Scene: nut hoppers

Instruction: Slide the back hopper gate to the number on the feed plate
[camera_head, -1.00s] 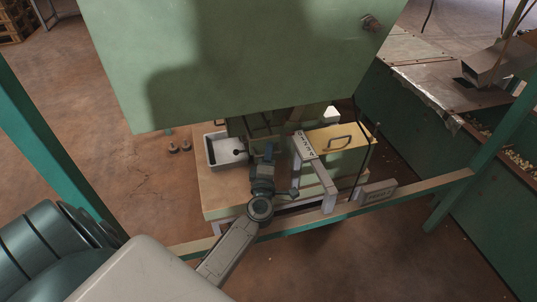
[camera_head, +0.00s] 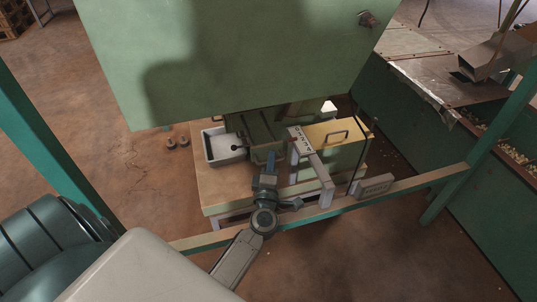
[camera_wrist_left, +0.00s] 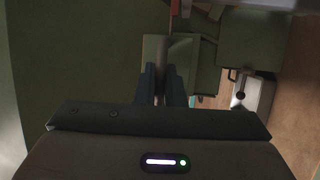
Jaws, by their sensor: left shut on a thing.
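My left gripper (camera_head: 270,160) is shut on the grey bar-like handle (camera_wrist_left: 160,70) of a green gate plate (camera_head: 266,148), below the large green hopper (camera_head: 240,60). In the left wrist view its dark fingers (camera_wrist_left: 161,85) stand on both sides of the handle. A pale scale strip (camera_head: 300,138) with dark marks lies just right of the gate; a small red mark shows at its left edge. The feed plate (camera_head: 374,186) is a small grey sign on the front rail; its lettering is too small to read. My right gripper is out of view.
A white tray (camera_head: 210,147) stands left of the gate on a wooden-topped stand. The front rail (camera_head: 420,182) and green posts (camera_head: 40,135) frame the area.

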